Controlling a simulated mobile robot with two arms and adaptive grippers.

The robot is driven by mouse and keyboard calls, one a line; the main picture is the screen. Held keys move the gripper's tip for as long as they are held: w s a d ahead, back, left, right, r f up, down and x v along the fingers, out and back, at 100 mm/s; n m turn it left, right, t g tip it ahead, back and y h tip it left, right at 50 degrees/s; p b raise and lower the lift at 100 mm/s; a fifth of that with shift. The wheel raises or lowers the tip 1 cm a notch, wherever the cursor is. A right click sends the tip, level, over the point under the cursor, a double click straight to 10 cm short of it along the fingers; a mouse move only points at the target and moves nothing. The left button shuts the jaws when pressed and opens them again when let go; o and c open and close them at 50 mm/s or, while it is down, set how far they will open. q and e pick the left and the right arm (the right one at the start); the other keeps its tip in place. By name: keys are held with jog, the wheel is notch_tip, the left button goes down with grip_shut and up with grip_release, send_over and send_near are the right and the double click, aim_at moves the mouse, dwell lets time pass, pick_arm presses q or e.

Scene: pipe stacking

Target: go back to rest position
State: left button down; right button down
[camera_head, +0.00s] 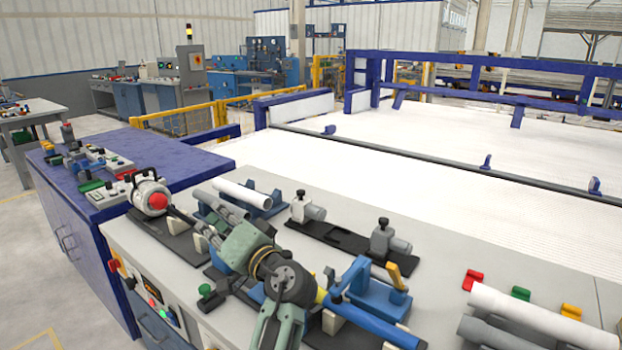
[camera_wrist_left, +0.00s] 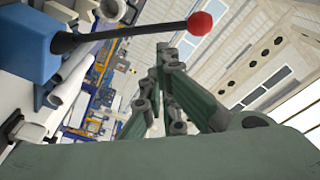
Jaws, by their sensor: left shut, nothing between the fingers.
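My left gripper (camera_head: 204,224) is over the grey workbench, pointing away toward the back left, with its green-grey body and black wrist behind the fingers. In the left wrist view its fingers (camera_wrist_left: 163,58) come together at the tips, shut and empty. A black lever with a red ball (camera_wrist_left: 200,23) crosses that view from a blue block (camera_wrist_left: 28,42); the fingers are apart from the ball in the picture. The red ball also shows in the head view (camera_head: 158,201), left of the fingers. My right gripper is not in view.
A white pipe (camera_head: 240,192) lies in a blue holder behind the gripper. A blue tool (camera_head: 376,297) stands right of my wrist. A large white pipe (camera_head: 528,317) lies at the bench's right. Clamps on black plates (camera_head: 340,235) stand farther back. A purple bench (camera_head: 185,165) adjoins at left.

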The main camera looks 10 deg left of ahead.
pick_arm(q)
jog(key=s+d+f+m+g+h+p, duration=0.1)
jog(key=s+f+h, duration=0.4)
jog(key=f, duration=0.6)
jog(key=s+d+f+g+h+p, duration=0.1)
jog(key=s+f+h, duration=0.2)
jog(key=s+f, duration=0.7)
jog(key=s+d+f+m+g+h, duration=0.1)
jog(key=s+d+f+g+h, duration=0.1)
jog(key=s+d+f+h, duration=0.5)
jog(key=s+d+f+m+g+h, duration=0.2)
jog(key=s+d+f, duration=0.3)
jog(key=s, duration=0.7)
notch_tip(320, 180, down, 25)
jog(key=s+g+p, duration=0.1)
jog(key=s, duration=0.2)
jog(key=s+a+f+g, duration=0.1)
jog(key=s+a+f, duration=0.1)
jog(key=s+f, duration=1.2)
jog(key=shift+s+f+p, duration=0.25)
jog(key=shift+s+p, duration=0.15)
jog(key=shift+s, duration=0.5)
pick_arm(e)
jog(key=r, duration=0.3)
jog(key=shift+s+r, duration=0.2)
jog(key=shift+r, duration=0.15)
